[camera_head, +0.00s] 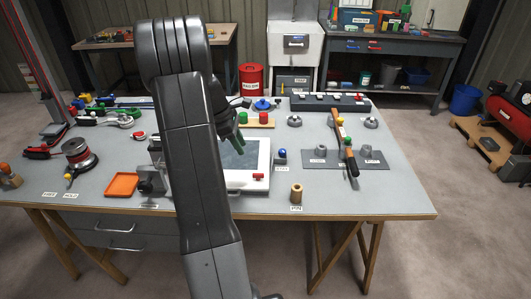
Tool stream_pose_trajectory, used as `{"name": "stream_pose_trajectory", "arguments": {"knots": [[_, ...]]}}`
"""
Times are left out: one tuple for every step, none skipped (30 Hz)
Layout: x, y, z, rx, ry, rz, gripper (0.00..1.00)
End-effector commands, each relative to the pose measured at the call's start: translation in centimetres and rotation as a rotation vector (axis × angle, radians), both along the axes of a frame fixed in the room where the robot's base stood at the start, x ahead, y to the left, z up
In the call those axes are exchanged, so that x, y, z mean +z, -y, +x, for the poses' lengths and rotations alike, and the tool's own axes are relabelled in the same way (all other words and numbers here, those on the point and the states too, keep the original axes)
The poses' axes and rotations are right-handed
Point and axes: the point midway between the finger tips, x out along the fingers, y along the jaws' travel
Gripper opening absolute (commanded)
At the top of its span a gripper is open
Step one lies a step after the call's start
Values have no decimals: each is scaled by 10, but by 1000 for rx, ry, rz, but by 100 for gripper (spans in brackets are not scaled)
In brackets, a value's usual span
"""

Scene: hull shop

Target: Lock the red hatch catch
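The red hatch catch (258,176) is a small red piece on the front right edge of the white hatch frame (232,184). The hatch has a pale grey-blue panel (256,157) inside the frame and lies on the grey workbench. My dark arm stands in front and hides the left part of the hatch. My gripper (239,146) points down over the back of the panel, behind and left of the red catch and apart from it. Its fingertips are small and dark here, so I cannot tell whether they are open or shut. I see nothing clearly held.
An orange tray (121,185) and a grey clamp-like fixture (151,179) are left of the hatch. A small blue-topped block (281,157) and a wooden cylinder (296,193) are at its right. A grey mat (374,160) lies farther right. The bench's front right corner is clear.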

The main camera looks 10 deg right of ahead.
Motion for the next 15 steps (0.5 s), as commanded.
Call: {"name": "stream_pose_trajectory", "arguments": {"knots": [[2, 0, 3, 10, -5, -2, 33], [1, 0, 4, 14, -7, -2, 33], [-1, 1, 5, 17, -8, -3, 33], [-4, 2, 4, 18, -8, -3, 33], [-6, 3, 4, 17, -10, -3, 33], [-11, 5, 3, 17, -10, -3, 33], [-15, 6, 3, 16, -10, -3, 33], [-20, 9, 2, 16, -11, -4, 33], [-27, 11, 1, 15, -11, -3, 33], [-32, 14, 0, 13, -11, -3, 33], [-38, 16, -1, 13, -11, -3, 33], [-46, 19, -2, 14, -12, -3, 33], [-52, 21, -3, 14, -12, -2, 33], [-59, 24, -3, 14, -12, -3, 33], [-66, 28, -4, 14, -11, -3, 33]]}}
